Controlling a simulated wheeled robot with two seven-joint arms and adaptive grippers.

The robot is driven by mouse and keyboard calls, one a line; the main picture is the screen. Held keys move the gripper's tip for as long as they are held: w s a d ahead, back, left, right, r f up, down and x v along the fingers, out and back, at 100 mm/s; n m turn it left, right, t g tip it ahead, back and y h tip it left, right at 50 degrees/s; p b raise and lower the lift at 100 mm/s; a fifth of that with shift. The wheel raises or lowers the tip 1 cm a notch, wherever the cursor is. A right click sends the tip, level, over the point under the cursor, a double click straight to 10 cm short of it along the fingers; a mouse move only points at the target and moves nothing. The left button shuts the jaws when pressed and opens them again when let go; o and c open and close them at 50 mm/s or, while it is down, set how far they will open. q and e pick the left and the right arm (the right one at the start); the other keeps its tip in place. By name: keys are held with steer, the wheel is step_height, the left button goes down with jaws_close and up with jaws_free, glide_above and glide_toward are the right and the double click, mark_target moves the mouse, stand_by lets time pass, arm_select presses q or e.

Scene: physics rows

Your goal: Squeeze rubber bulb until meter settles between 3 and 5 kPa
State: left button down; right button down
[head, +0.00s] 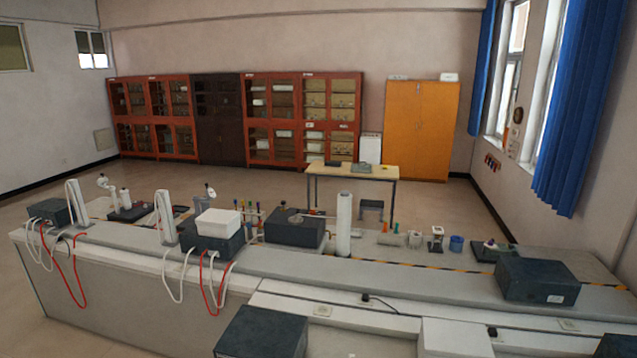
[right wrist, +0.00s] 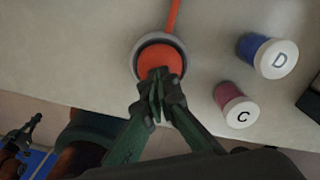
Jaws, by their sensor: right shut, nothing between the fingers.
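The orange-red rubber bulb (right wrist: 160,55) sits in a round grey holder (right wrist: 138,52) on a pale bench in the right wrist view. An orange-red tube (right wrist: 174,14) runs from the holder to the top edge of that view. My right gripper (right wrist: 158,86) is shut and empty, with its fingertips together over the bulb's near side and hiding part of it. I cannot tell whether the tips touch the bulb. I cannot make out a meter or its reading in either view. My left gripper is in neither view.
A blue jar with white lid D (right wrist: 276,58) and a dark red jar with lid C (right wrist: 238,110) stand right of the bulb. The bench edge is near. In the head view, a long lab bench (head: 400,270) carries boxes and cables, with cabinets (head: 275,112) behind.

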steer(key=shift+f+b, duration=1)
steer(key=shift+f, duration=0.45)
steer(key=shift+r, duration=0.25)
steer(key=shift+r+p, duration=1.1)
steer(key=shift+r, duration=0.45)
steer(key=shift+a, duration=0.1)
